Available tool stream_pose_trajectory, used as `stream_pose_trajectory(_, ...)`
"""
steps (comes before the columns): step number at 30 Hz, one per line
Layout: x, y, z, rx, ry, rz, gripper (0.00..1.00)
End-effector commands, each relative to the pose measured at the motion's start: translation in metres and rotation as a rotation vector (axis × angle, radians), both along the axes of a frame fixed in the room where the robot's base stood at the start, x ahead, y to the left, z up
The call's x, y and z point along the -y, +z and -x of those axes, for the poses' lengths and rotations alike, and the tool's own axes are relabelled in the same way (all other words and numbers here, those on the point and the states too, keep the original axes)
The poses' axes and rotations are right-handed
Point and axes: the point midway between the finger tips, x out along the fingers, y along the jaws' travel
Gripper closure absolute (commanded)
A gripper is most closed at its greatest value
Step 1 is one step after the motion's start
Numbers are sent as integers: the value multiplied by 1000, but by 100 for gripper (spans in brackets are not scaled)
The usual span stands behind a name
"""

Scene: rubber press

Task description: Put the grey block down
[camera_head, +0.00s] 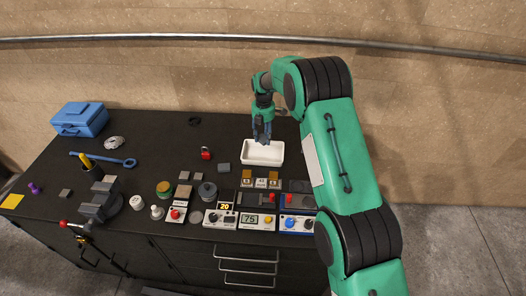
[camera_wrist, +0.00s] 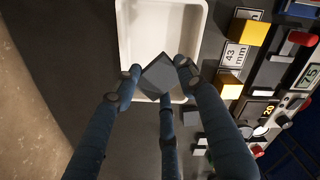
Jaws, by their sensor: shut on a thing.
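My gripper (camera_head: 262,128) is shut on the grey block (camera_wrist: 160,76), which shows between the fingertips (camera_wrist: 157,69) in the wrist view. The block is turned so that one corner points up in the picture. The white tray (camera_head: 263,158) lies below the gripper on the dark workbench. In the wrist view the block overlaps the near end of the tray (camera_wrist: 124,40). I cannot tell the exact gap between block and tray floor. In the head view the block is mostly hidden by the fingers.
A separate dark grey block (camera_head: 223,168) and a red padlock (camera_head: 206,153) lie left of the tray. Yellow-and-grey gauge blocks (camera_head: 261,182) and control boxes (camera_head: 257,221) stand in front. A blue toolbox (camera_head: 80,119) is at the far left.

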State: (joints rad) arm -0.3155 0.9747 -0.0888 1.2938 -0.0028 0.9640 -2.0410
Motion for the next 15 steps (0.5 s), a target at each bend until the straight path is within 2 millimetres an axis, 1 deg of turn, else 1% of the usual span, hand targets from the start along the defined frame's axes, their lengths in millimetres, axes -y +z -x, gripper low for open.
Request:
stream_pose_trajectory(4, 0, -2, 0, 0, -1, 0, 99)
stream_pose_trajectory(7, 0, -10, 0, -1, -1, 1, 99)
stream_pose_trajectory(15, 0, -47, 0, -1, -1, 1, 99)
